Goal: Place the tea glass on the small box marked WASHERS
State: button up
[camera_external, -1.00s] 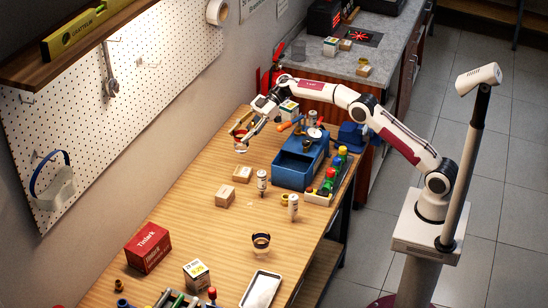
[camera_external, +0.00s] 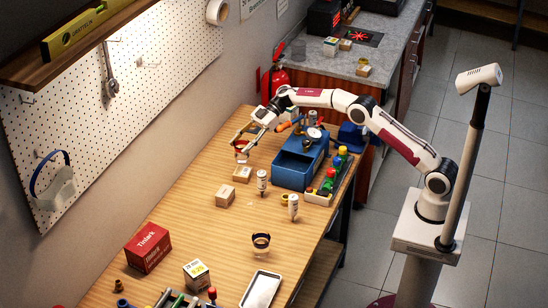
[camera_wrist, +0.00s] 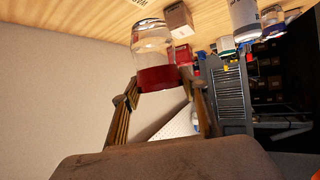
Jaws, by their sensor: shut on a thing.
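The tea glass (camera_external: 242,154) is clear with a dark red band, and my gripper (camera_external: 241,143) is shut on it. It hangs just behind a low small cardboard box (camera_external: 242,174) on the workbench, apart from it as far as I can tell. In the wrist view, the fingertips of my gripper (camera_wrist: 162,96) hold the glass (camera_wrist: 153,45) at its red part, the clear part pointing up in the picture. A partly cut-off dark marking shows at the top edge there; I cannot read it fully. A second, taller small box (camera_external: 225,196) stands nearer the camera.
A blue toolbox (camera_external: 292,170) and white-labelled bottles (camera_external: 262,181) stand right of the small boxes. A red carton (camera_external: 148,247) and a dark-rimmed cup (camera_external: 261,244) are nearer the camera. Bare wood (camera_external: 190,215) lies to the left.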

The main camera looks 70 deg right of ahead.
jog(key=shift+f, duration=2.5)
jog(key=shift+f, duration=0.15)
jog(key=o, duration=1.1)
jog(key=shift+o, duration=0.2)
jog(key=shift+d+r, duration=0.1)
jog(key=shift+r, duration=0.15)
jog(key=v, duration=0.7)
jog(key=shift+s+d, duration=0.1)
jog(key=shift+d, duration=0.05)
